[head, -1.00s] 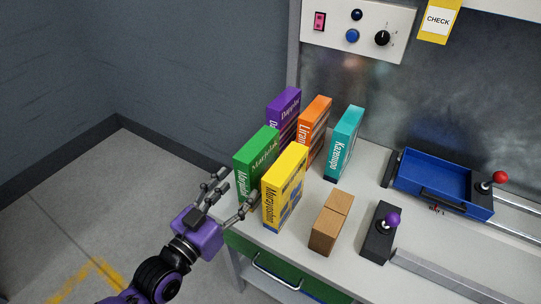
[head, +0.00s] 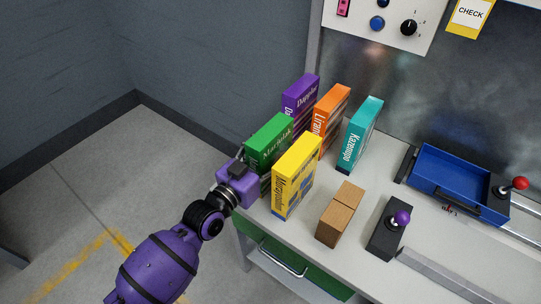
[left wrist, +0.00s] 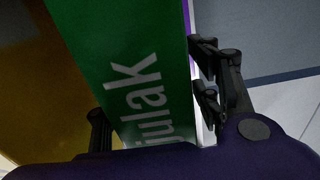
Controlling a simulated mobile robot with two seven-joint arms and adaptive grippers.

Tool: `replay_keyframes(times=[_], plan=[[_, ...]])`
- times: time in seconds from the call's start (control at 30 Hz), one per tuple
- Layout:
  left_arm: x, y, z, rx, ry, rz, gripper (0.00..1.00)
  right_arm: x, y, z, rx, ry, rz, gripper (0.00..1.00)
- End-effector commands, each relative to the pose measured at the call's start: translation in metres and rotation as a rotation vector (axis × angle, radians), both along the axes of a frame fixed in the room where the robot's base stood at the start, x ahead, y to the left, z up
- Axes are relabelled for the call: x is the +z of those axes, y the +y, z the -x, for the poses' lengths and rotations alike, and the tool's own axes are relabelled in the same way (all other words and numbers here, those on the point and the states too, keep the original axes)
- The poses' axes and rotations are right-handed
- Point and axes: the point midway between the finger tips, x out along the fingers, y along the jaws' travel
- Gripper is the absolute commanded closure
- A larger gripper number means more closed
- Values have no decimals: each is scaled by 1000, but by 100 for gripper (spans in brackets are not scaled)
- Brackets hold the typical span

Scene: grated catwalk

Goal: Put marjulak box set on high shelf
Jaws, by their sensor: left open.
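The green Marjulak box (head: 268,142) stands upright at the left edge of the bench, behind and left of the yellow box (head: 295,178). My left gripper (head: 250,164) is at its near left side, with its fingers mostly hidden in the head view. In the left wrist view the green box (left wrist: 130,75) fills the space between my left gripper's (left wrist: 155,95) open fingers, one on each side. The right finger is close to the box's white page side; I cannot tell whether it touches. My right gripper is not in view. I cannot make out a high shelf.
Purple (head: 300,96), orange (head: 331,108) and teal (head: 360,135) boxes stand close behind and right. A brown box (head: 341,215), a purple-knobbed lever (head: 390,228) and a blue tray (head: 456,172) are further right on the bench (head: 290,228). A control panel (head: 390,22) is at the back.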

Motion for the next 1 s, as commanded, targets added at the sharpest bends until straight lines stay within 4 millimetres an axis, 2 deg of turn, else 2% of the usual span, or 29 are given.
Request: replay_keyframes(times=[0.17,0.6,0.87,1.0], plan=[[-1,0,0,0,1,-1,43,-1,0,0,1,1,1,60],[-1,0,0,0,1,-1,99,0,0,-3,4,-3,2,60],[2,0,0,0,-3,1,100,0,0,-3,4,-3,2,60],[15,0,0,0,-6,3,100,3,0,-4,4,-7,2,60]])
